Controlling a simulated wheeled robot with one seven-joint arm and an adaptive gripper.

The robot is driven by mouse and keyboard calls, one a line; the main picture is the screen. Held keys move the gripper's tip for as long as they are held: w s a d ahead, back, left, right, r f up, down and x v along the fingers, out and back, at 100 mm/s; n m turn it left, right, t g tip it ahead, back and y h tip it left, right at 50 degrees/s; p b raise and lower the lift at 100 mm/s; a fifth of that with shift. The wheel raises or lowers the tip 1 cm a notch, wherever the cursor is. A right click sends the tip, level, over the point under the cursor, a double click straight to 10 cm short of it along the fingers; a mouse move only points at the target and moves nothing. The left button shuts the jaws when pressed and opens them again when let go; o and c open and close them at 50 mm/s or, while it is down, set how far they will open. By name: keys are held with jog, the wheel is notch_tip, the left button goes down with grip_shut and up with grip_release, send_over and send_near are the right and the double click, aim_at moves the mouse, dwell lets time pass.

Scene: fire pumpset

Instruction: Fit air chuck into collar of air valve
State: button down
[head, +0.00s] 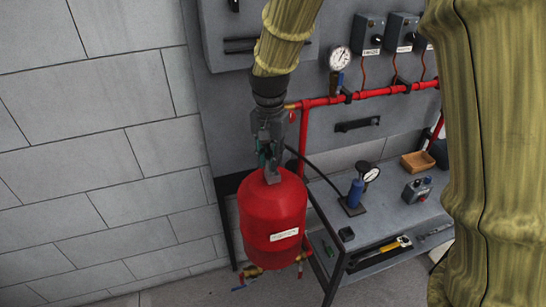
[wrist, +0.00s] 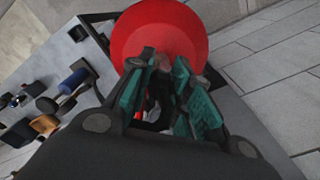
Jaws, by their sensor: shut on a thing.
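The red tank (head: 272,220) stands beside the bench, with a pale label on its front. Its rounded top also shows in the wrist view (wrist: 150,25). My gripper (head: 268,165) points down right over the tank's top. In the wrist view its teal-padded fingers (wrist: 160,95) are shut on a dark piece, which I take to be the air chuck (wrist: 153,112); it is mostly hidden by the fingers. A black hose (head: 318,168) runs from near my gripper toward the bench. The air valve and its collar cannot be made out, nor whether the chuck touches them.
A blue hand pump (head: 356,192) with a gauge (head: 371,174) stands on the grey bench (head: 395,212), near an orange-brown tray (head: 417,162) and a grey box (head: 417,189). Red pipe (head: 380,95) crosses the panel behind. Tools lie on the lower shelf.

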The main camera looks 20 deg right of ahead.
jog(key=shift+w+d, duration=0.3)
jog(key=shift+w, duration=0.2)
jog(key=shift+w+d, duration=0.3)
jog(key=shift+w, duration=0.2)
jog(key=shift+w+f+p, duration=0.15)
jog(key=shift+f+p, duration=0.05)
jog(key=shift+p, duration=0.2)
jog(key=shift+d+f+p, duration=0.1)
jog(key=shift+f+p, duration=0.5)
jog(key=shift+f, duration=1.05)
jog(key=shift+f, duration=0.1)
jog(key=c, duration=1.3)
grip_release()
jog(key=shift+f, duration=0.1)
notch_tip(320, 180, up, 12)
jog(key=b, duration=0.2)
jog(key=shift+r, duration=0.2)
